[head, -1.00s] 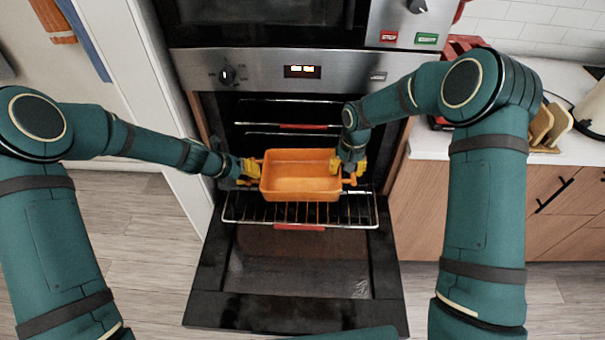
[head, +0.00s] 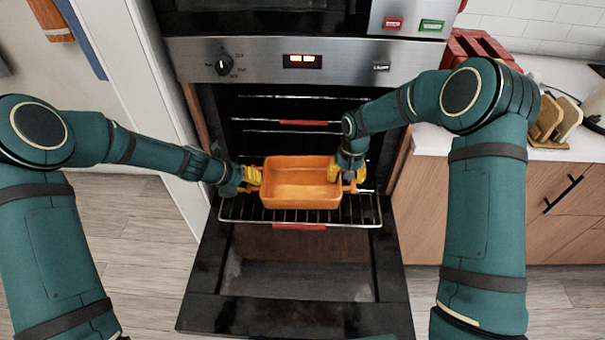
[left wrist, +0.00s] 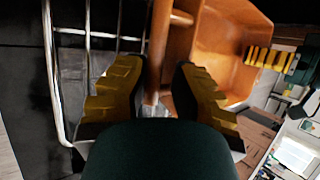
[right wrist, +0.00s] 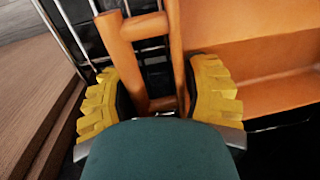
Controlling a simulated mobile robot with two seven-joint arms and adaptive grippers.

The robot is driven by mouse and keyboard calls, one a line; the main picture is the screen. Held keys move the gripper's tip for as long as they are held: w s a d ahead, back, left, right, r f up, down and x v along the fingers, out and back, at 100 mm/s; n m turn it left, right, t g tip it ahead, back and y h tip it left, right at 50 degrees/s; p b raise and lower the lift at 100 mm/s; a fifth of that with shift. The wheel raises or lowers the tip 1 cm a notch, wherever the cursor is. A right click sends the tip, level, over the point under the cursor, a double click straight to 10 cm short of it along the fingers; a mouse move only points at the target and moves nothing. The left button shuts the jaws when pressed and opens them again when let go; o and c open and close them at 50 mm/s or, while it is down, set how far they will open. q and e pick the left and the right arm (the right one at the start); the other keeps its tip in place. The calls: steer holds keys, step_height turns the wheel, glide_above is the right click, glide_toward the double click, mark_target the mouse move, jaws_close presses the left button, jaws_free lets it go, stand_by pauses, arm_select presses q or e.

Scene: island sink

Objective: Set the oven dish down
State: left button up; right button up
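The orange oven dish (head: 302,187) is upright and level over the pulled-out oven rack (head: 235,213). Its base appears to rest on the wires, but any small gap is hidden. My left gripper (head: 250,177) is at the dish's left end. In the left wrist view its yellow fingers (left wrist: 160,90) close around an orange handle bar. My right gripper (head: 348,176) is at the right end.
The oven door (head: 295,312) is folded down below the rack. Another rack (head: 290,122) with a red tab is higher inside the oven. A counter (head: 560,80) with a red rack and wooden boards stands at the right.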

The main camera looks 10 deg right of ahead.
arm_select(q)
steer(key=shift+o, duration=0.7)
steer(key=shift+s+d+r, duration=0.15)
steer(key=shift+d, duration=0.3)
arm_select(e)
steer(key=o, duration=0.4)
steer(key=shift+a+r, duration=0.15)
steer(key=shift+a, duration=0.3)
arm_select(q)
steer(key=shift+a, duration=0.15)
arm_select(e)
steer(key=shift+d, duration=0.15)
arm_select(q)
steer(key=shift+a, duration=0.1)
arm_select(e)
steer(key=shift+d, duration=0.1)
steer(key=shift+d, duration=0.1)
arm_select(q)
steer(key=v, duration=1.1)
steer(key=shift+a+r, duration=0.2)
steer(key=shift+r, duration=0.2)
arm_select(e)
step_height(320, 180, up, 12)
steer(key=shift+d, duration=0.45)
steer(key=shift+s, duration=0.1)
